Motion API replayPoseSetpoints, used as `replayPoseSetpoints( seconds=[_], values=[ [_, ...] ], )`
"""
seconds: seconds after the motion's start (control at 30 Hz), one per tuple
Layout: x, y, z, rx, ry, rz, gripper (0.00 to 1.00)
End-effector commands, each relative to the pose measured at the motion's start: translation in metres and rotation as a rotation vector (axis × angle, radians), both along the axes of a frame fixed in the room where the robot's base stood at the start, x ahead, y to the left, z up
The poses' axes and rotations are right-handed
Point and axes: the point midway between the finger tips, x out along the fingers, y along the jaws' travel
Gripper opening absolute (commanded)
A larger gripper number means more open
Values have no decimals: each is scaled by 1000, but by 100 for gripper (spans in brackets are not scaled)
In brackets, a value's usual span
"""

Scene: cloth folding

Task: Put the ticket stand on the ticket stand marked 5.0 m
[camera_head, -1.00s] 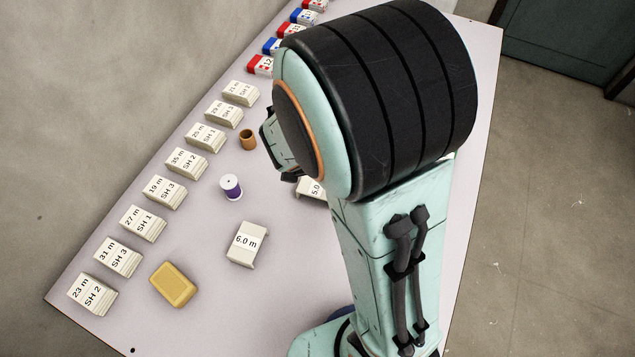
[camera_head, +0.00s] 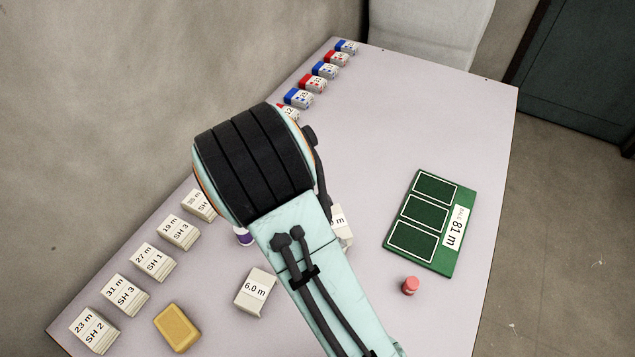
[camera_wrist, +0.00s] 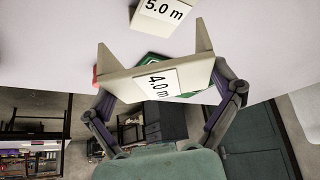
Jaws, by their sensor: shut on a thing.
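A white ticket stand labelled 4.0 m (camera_wrist: 157,84) is held between the two fingers of my gripper (camera_wrist: 168,98) in the wrist view. It hangs tilted, with its two end pieces pointing up in the picture. The white stand marked 5.0 m (camera_wrist: 160,12) is at the top of the wrist view, apart from the held stand, on the table. In the head view only part of the 5.0 m stand (camera_head: 343,226) shows beside my arm. My gripper and the held stand are hidden behind my arm there.
A white stand marked 6.0 m (camera_head: 254,291) and a yellow block (camera_head: 177,328) lie at front left. Several labelled card stacks (camera_head: 153,261) line the left edge, red and blue blocks (camera_head: 325,70) behind. A green board (camera_head: 432,222) and red cylinder (camera_head: 410,285) are at right.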

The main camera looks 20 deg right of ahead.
Motion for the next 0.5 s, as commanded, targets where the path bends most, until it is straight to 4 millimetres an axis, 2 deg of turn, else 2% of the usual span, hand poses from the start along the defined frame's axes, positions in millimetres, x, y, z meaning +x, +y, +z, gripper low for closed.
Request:
replayPoseSetpoints(
  seconds=[0.23,0.4,0.5],
  values=[
    [18,-3,-22,-2,0,-1,63],
    [17,-3,-47,-1,2,-1,63],
    [18,-3,-52,0,-1,0,63]
  ],
)
